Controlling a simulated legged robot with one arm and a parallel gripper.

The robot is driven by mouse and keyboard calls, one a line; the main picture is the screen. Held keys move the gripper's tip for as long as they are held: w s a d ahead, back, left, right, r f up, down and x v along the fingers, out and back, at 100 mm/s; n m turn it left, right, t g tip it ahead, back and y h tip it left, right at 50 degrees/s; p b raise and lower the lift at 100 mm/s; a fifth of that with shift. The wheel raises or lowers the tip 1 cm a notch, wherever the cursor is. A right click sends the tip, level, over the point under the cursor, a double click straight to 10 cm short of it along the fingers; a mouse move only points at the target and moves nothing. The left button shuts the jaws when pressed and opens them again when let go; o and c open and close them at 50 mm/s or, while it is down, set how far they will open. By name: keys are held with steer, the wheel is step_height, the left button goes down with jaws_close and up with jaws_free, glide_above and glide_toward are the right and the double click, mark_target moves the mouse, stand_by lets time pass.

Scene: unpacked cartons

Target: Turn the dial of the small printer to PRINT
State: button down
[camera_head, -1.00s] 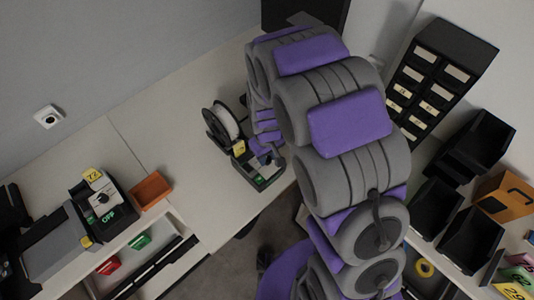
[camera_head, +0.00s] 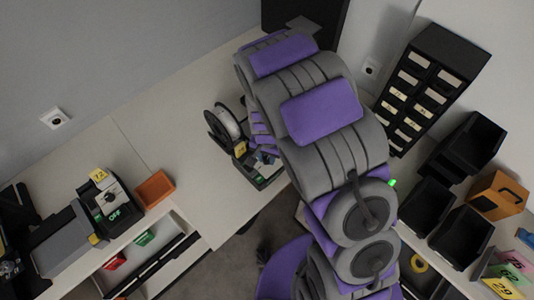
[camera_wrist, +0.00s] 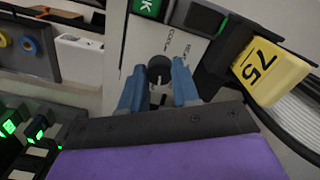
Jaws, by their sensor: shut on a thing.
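The small printer (camera_head: 262,178) stands near the bench's front edge with a reel (camera_head: 226,125) behind it and a yellow tag (camera_wrist: 270,72) reading 75. My arm hides part of it in the head view. In the wrist view its pale panel carries a dark round dial (camera_wrist: 160,63) with a light mark. Small lettering surrounds the dial; I cannot read it fully, nor tell which setting it points to. My gripper (camera_wrist: 157,78) has its blue fingers on either side of the dial, shut on it. In the head view my arm mostly hides the gripper.
A larger machine (camera_head: 72,235) with a green OFF label stands at left, next to an orange tray (camera_head: 154,189). A black drawer cabinet (camera_head: 431,85) and several black bins (camera_head: 463,237) are at right. Bench top between the two machines is clear.

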mark_target(266, 158)
steer(key=shift+w+r+m+p, duration=0.15)
steer(key=shift+m+p, duration=0.35)
steer(key=shift+m, duration=0.7)
steer(key=c, duration=0.8)
jaws_free()
steer(key=shift+a, duration=0.15)
step_height(266, 158, up, 17)
steer(key=shift+r+p, duration=0.1)
steer(key=shift+p, duration=0.2)
